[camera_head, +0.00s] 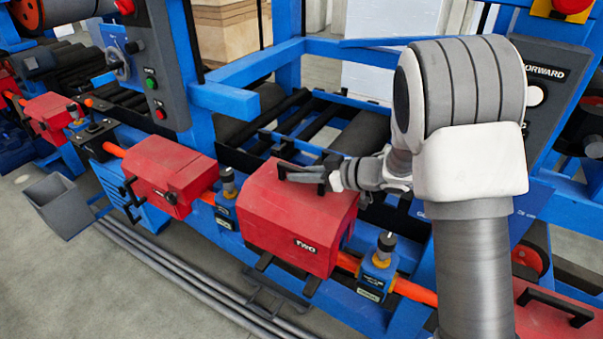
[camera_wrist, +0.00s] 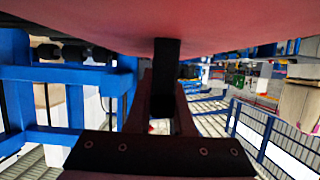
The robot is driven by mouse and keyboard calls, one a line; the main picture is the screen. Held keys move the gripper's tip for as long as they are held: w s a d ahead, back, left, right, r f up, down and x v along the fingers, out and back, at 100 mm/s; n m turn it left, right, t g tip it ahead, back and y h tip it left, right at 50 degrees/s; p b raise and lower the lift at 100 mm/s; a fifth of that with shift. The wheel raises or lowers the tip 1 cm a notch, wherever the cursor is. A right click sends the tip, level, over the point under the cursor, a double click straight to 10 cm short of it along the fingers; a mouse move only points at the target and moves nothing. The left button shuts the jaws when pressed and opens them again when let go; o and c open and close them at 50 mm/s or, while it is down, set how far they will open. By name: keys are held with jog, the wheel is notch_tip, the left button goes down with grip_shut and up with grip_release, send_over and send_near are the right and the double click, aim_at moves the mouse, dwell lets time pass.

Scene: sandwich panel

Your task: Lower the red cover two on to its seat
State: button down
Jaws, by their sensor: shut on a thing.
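The red cover two (camera_head: 285,222), a box-shaped hood with a "TWO" label on its front, is over the orange shaft (camera_head: 348,262) in the head view. My gripper (camera_head: 322,176) reaches in from the right and is shut on the dark handle on the cover's top. In the wrist view the red cover (camera_wrist: 110,22) fills the top, and the black handle (camera_wrist: 165,80) runs between the fingers of my gripper (camera_wrist: 162,105). Dark supports (camera_head: 312,286) show below the cover's front edge. The seat is mostly hidden, and I cannot tell whether the cover touches it.
Blue bearing blocks with dark caps stand left (camera_head: 227,190) and right (camera_head: 378,268) of the cover, close to its sides. Another red cover (camera_head: 170,168) is to the left, and one (camera_head: 545,318) is at the lower right. Blue frame posts (camera_head: 200,105) and rollers stand behind.

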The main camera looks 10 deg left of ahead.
jog(key=shift+f+b, duration=2.45)
jog(key=shift+f, duration=2.4)
jog(key=c, duration=0.7)
grip_release()
jog(key=shift+f, duration=0.1)
notch_tip(320, 180, up, 20)
jog(key=p, duration=1.5)
jog(key=shift+r, duration=0.2)
jog(key=shift+r+p, duration=0.3)
jog(key=shift+p, duration=0.3)
jog(key=shift+f+p, duration=0.1)
jog(key=shift+p, duration=0.95)
jog(key=shift+a+p, duration=0.1)
jog(key=shift+p, duration=0.35)
